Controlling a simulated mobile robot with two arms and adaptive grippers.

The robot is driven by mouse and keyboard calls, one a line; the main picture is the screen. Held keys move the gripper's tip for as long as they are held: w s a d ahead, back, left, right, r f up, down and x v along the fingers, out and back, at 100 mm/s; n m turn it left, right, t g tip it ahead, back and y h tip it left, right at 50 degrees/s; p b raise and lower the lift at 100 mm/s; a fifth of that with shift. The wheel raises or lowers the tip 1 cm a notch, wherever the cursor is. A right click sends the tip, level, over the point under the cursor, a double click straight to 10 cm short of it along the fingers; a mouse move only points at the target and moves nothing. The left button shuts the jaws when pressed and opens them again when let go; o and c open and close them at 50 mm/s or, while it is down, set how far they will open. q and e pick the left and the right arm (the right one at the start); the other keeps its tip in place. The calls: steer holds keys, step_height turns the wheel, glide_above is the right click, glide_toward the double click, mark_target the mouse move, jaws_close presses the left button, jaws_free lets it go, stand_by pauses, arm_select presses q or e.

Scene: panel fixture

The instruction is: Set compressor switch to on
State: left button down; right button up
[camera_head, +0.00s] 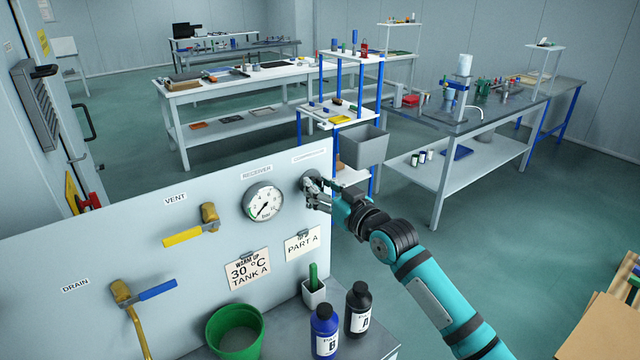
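The compressor switch (309,181) is a dark round fitting at the right end of the grey panel (140,240), under a small label (310,157) that is hard to read. My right gripper (317,196) reaches in from the right and is at the switch, its fingers overlapping the switch's front. The fingers hide most of the switch, so I cannot see its setting. I cannot tell whether the fingers touch it or close on it. My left gripper is out of view.
Left of the switch are a pressure gauge (264,203), a yellow-handled vent valve (191,232) and a blue-handled drain valve (143,291). Below stand a green bucket (234,331), a blue bottle (324,332) and a black bottle (358,311). Workbenches stand behind.

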steer(key=shift+a, duration=0.1)
steer(key=shift+c, duration=0.3)
steer(key=shift+w, duration=0.1)
jaws_close()
steer(key=m+p, duration=0.1)
steer(key=m, duration=0.3)
steer(key=shift+m, duration=0.4)
steer(key=m+p, duration=0.1)
steer(key=m, duration=0.3)
steer(key=shift+w, duration=0.1)
steer(key=m+p, duration=0.2)
steer(key=m, duration=0.3)
steer(key=shift+d+f+m+p, duration=0.15)
steer(key=shift+m+p, duration=0.2)
steer(key=shift+m, duration=0.65)
steer(key=shift+d+f+m+p, duration=0.1)
steer(key=shift+m+p, duration=0.25)
steer(key=shift+m, duration=0.65)
